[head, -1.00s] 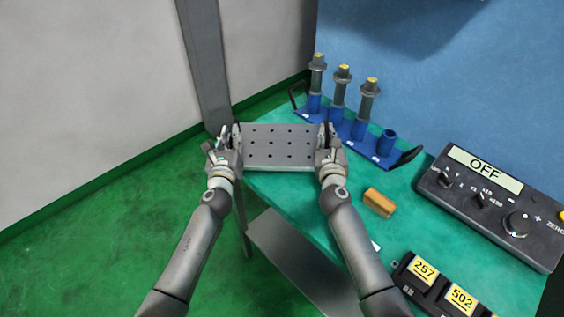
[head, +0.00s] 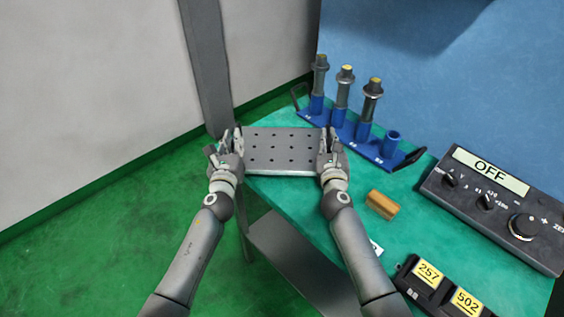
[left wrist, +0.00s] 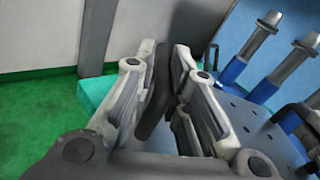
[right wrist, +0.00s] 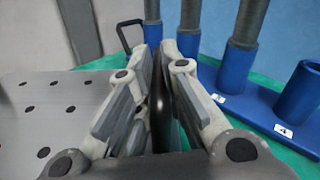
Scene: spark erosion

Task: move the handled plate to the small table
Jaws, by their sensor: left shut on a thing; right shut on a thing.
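The handled plate (head: 281,151) is a flat grey plate with rows of dark holes, at the far left end of a green-topped table (head: 300,204). My left gripper (head: 226,140) is shut on the dark handle (left wrist: 157,100) at its left side. My right gripper (head: 328,142) is shut on the other dark handle (right wrist: 159,100) at its right side. The plate looks level between the two hands. I cannot tell whether it touches the table top. A grey lower shelf (head: 295,260) shows under the table.
A blue rack (head: 379,153) with several upright tool holders stands close right of the plate. An orange block (head: 383,204), a control box reading OFF (head: 495,205) and a black holder with yellow labels (head: 440,287) lie further right. Green floor (head: 110,235) is open at left.

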